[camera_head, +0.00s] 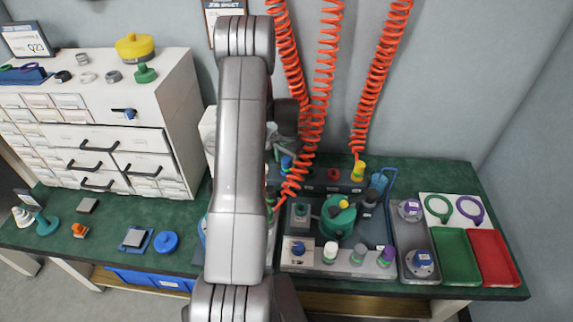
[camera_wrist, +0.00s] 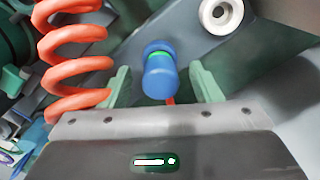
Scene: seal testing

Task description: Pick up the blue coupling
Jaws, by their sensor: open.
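The blue coupling (camera_wrist: 160,78) shows in the wrist view as a blue cylinder with a green ring near its upper end. It is between the two pale green fingers of my gripper (camera_wrist: 163,88), with a visible gap on each side. My gripper is open and holds nothing. In the head view a small blue piece (camera_head: 286,162), which looks like the coupling, stands at the back of the bench beside my arm. My arm hides most of my gripper there.
Orange coiled hoses (camera_head: 326,70) hang close by; one coil (camera_wrist: 75,60) is at the left in the wrist view. A yellow coupling (camera_head: 357,172) stands to the right. A green round fixture (camera_head: 338,215) stands in front. Green (camera_head: 456,256) and red (camera_head: 494,258) trays lie at right.

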